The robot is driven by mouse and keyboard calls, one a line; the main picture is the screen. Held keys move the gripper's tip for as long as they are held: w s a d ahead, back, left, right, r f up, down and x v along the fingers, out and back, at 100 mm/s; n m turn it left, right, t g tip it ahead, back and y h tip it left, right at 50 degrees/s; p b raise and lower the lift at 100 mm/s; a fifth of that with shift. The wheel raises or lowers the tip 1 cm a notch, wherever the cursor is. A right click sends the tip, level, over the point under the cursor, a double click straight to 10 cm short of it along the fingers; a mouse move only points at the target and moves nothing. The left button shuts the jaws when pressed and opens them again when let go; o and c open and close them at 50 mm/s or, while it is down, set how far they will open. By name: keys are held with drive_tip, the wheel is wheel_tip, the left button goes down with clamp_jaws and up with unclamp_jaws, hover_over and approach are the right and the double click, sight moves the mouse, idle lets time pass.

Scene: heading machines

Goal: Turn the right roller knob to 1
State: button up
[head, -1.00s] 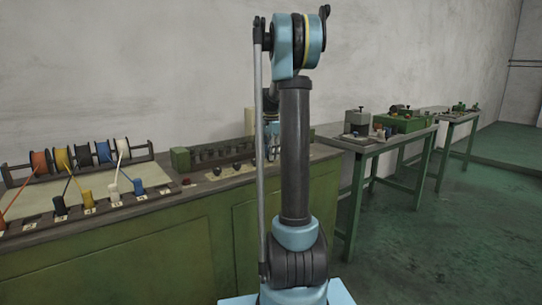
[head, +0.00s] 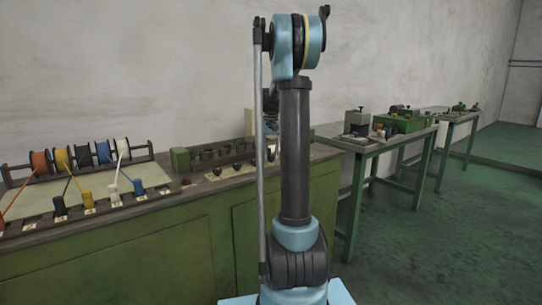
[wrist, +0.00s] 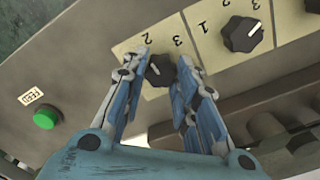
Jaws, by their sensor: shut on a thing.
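In the wrist view a dark round knob (wrist: 157,72) with a white pointer line sits on a cream plate (wrist: 128,50). The digits 2 and 3 show beside it; the rest of its scale is hidden by my fingers. My gripper (wrist: 163,60) has one finger on each side of this knob and is shut on it. A second dark knob (wrist: 242,34) with a white line stands on its own plate to the right, with the digits 1 and 3 near it. In the head view my arm hides the gripper and the held knob.
A green button (wrist: 46,117) with a small label sits at the left of the panel in the wrist view. In the head view wire spools (head: 82,155) stand on the green bench (head: 190,250) at left. Further tables (head: 385,145) stand at right, with free floor before them.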

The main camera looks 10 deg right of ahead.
drive_tip(key=n, duration=0.5)
drive_tip(key=shift+w+n, duration=0.1)
drive_tip(key=shift+n, duration=0.2)
drive_tip(key=n, duration=0.5)
drive_tip(key=shift+n, duration=0.3)
drive_tip(key=o, duration=1)
drive_tip(key=shift+o, duration=0.2)
wheel_tip(320, 180, up, 12)
drive_tip(key=shift+f, duration=0.1)
